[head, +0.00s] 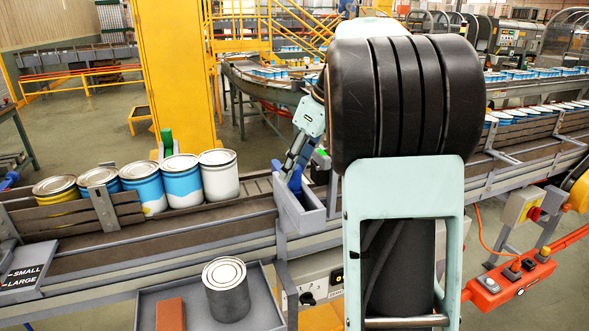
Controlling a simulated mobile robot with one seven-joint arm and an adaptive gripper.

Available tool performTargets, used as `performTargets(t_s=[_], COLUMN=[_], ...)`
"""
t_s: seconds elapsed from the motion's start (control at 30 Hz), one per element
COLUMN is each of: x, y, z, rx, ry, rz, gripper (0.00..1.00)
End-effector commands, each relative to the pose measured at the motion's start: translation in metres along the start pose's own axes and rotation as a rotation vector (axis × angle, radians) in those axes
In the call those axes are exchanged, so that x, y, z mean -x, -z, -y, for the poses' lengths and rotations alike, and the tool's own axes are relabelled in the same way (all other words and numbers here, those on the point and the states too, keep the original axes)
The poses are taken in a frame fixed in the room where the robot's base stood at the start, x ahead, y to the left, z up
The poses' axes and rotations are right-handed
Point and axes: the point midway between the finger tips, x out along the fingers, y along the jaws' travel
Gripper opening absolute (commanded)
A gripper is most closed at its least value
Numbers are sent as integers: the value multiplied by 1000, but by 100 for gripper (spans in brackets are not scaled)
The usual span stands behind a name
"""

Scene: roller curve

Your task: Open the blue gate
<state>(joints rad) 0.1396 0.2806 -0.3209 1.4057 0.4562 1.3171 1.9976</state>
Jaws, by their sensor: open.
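The blue gate (296,183) appears as a small blue piece at a grey bracket on the conveyor, right of the row of cans. Another bit of blue shows just left of it, and I cannot tell whether it is the same part. My gripper (288,168) is open and points down at the blue piece, its fingers close to it. I cannot tell whether they touch it. My own arm fills the right middle of the view and hides the conveyor behind it.
Several paint cans (181,181) stand on the conveyor (190,235) to the left, behind a low side rail. A tray (262,312) in front holds a grey can (226,289) and a red-brown block (170,314). A yellow pillar (178,70) rises behind. A red control box (510,282) is at right.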

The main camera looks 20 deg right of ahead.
Motion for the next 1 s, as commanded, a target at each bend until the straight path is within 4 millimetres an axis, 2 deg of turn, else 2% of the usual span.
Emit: performTargets(t_s=[0.13,0.43,0.8,1.0], x=[-10,-11,-11,-11], y=[0,0,0,0], z=[0,0,0,0], rx=[0,0,0,0], ry=[0,1,1,0], rz=[0,0,1,1], gripper=[42,41,0,0])
